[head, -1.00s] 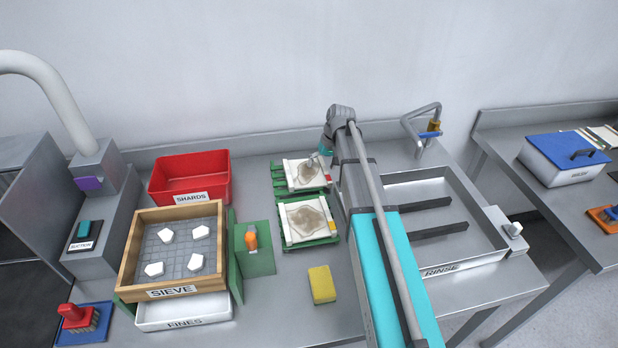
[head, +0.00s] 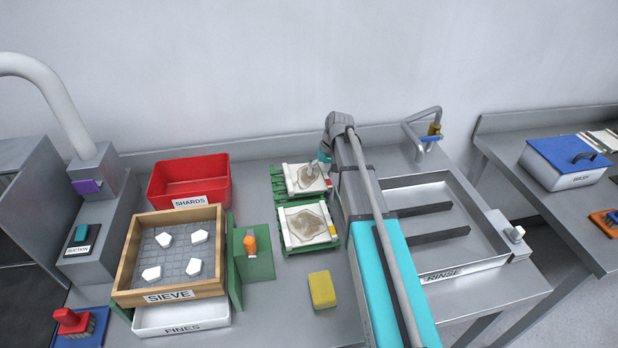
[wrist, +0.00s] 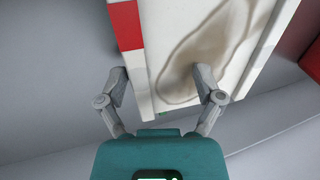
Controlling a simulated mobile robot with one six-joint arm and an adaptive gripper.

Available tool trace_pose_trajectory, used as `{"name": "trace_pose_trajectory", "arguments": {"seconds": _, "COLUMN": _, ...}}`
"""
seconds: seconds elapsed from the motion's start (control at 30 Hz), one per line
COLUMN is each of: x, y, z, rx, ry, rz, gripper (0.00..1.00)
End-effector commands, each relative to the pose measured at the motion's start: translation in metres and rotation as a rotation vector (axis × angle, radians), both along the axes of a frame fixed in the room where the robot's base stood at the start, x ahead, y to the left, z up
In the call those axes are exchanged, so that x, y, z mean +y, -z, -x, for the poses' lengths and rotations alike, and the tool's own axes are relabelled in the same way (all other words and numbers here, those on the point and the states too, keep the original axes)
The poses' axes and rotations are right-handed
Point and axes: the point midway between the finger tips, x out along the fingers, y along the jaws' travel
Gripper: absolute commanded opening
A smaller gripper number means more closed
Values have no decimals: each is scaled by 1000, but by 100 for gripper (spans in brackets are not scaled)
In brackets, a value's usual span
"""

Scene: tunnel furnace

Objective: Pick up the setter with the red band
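The setter with the red band (head: 295,183) is a pale slab with a brown stain, lying on the rear green rack (head: 281,192). Its red band (wrist: 124,24) is at a corner at upper left in the wrist view. My gripper (wrist: 161,76) is open, its fingers apart at the setter's near end. The left finger appears just outside the slab's left edge; the right finger overlaps the stained face in the picture. I cannot tell whether either touches. In the head view my arm partly covers the setter's right side. A similar setter with a yellow mark (head: 290,238) lies in front.
The red shards bin (head: 190,168) and the wooden sieve (head: 126,272) are to the left. A green stand with an orange-topped tool (head: 250,246) and a yellow sponge (head: 322,289) are nearer. The rinse basin (head: 465,268) is right of my arm.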

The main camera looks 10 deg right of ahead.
Motion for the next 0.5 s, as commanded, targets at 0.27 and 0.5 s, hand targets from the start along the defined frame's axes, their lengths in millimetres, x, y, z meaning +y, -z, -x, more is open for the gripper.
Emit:
{"name": "trace_pose_trajectory", "arguments": {"seconds": 0.27, "x": 0, "y": 0, "z": 0, "rx": 0, "ry": 0, "rz": -1, "gripper": 20}}
{"name": "trace_pose_trajectory", "arguments": {"seconds": 0.5, "x": 1, "y": 0, "z": 0, "rx": 0, "ry": -2, "rz": -2, "gripper": 0}}
